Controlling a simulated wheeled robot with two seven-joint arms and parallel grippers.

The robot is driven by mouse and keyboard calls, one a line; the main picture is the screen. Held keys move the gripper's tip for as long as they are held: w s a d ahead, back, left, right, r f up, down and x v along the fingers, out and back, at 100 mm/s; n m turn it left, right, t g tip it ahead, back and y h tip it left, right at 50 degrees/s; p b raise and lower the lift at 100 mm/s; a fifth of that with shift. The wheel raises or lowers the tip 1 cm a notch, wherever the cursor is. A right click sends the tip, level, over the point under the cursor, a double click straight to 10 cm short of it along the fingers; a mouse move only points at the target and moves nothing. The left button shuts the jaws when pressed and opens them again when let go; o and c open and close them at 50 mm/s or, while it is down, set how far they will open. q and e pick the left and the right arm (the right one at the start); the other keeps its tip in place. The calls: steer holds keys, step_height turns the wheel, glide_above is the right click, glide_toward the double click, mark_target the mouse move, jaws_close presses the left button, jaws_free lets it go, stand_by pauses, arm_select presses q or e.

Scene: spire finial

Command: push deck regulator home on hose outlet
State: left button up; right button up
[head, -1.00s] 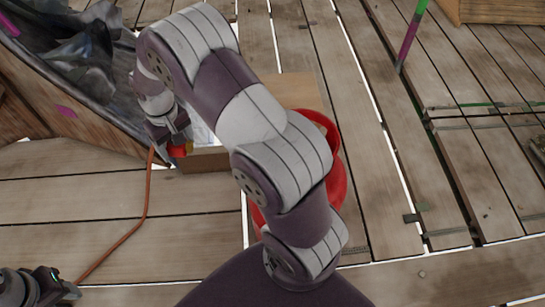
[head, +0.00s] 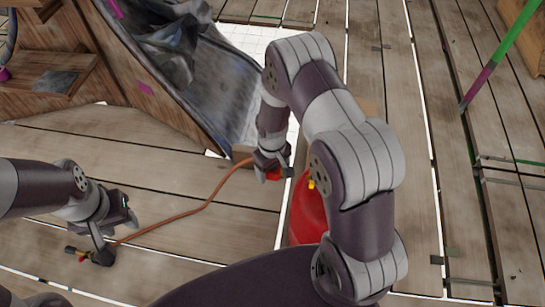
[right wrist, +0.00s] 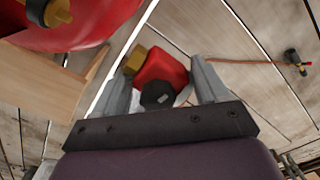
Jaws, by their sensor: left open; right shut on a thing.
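The deck regulator (right wrist: 163,78), a red body with a black knob and a brass fitting, sits between the fingers of my right gripper (right wrist: 165,92). In the head view the right gripper (head: 273,168) is shut on this red regulator (head: 273,176) above the deck, left of a red tank. An orange hose (head: 190,212) runs from near the right gripper to a black fitting with yellow and red parts (head: 102,257), perhaps the hose outlet. That fitting also shows in the right wrist view (right wrist: 292,57). My left gripper (head: 98,238) is open at the black fitting; any contact is unclear.
The red tank (head: 307,215), with a yellow-topped part, stands partly hidden behind my right arm. A wooden ramp structure (head: 140,85) with dark draped sheeting rises at upper left. A green and purple pole (head: 500,52) stands at right. The plank deck at left is largely clear.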

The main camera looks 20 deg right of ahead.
steer(key=shift+f, duration=0.2)
steer(key=shift+d, duration=0.1)
steer(key=shift+s+d, duration=0.5)
steer(key=shift+d, duration=0.3)
steer(key=shift+s+d, duration=0.45)
steer(key=shift+d, duration=0.35)
steer(key=shift+s+d, duration=0.5)
steer(key=shift+d, duration=0.3)
steer(key=shift+r, duration=0.15)
steer(key=shift+p, duration=0.6)
stand_by(0.3)
steer(key=shift+s+d, duration=0.35)
steer(key=shift+d, duration=0.1)
stand_by(0.5)
